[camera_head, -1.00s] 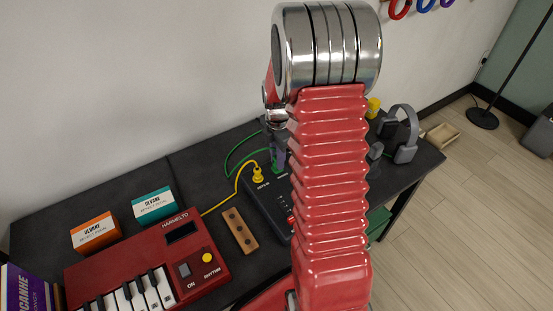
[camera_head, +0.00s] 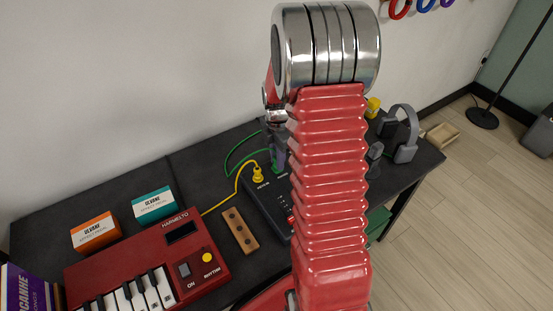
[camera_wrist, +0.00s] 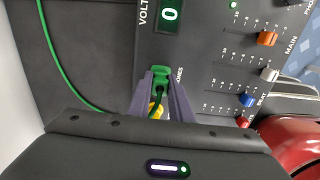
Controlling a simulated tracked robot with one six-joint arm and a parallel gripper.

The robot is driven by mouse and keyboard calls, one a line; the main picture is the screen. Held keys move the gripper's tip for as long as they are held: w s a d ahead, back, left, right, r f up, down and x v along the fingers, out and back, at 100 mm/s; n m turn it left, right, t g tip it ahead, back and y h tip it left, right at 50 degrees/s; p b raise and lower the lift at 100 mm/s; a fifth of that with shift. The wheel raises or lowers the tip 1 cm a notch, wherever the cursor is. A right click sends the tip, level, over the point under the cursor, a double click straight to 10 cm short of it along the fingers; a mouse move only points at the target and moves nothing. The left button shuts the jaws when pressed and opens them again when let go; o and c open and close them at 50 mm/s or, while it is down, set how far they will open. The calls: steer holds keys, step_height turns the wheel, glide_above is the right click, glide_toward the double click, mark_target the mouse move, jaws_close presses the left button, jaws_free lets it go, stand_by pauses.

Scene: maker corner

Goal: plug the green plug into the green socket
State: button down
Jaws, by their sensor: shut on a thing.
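The green plug (camera_wrist: 160,76) is between the two grey-purple fingers of my gripper (camera_wrist: 162,94) in the wrist view. The fingers are shut on it, right above the black control box (camera_wrist: 205,75). In the head view the green plug (camera_head: 281,169) shows just left of my red arm, at the box's far end. The green socket cannot be told apart from the plug, and I cannot tell whether the plug is seated in it. The green cable (camera_wrist: 51,52) curves along the left of the wrist view.
A yellow plug (camera_head: 258,175) stands in the box beside the green one, its cable running to the red keyboard (camera_head: 150,262). A wooden block (camera_head: 240,231) lies left of the box. Headphones (camera_head: 405,135) stand at the right. My arm hides part of the table.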

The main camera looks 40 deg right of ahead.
steer(key=shift+f, duration=0.3)
steer(key=c, duration=1.5)
jaws_free()
steer(key=shift+c, duration=0.2)
step_height(320, 180, up, 14)
steer(key=shift+f, duration=0.2)
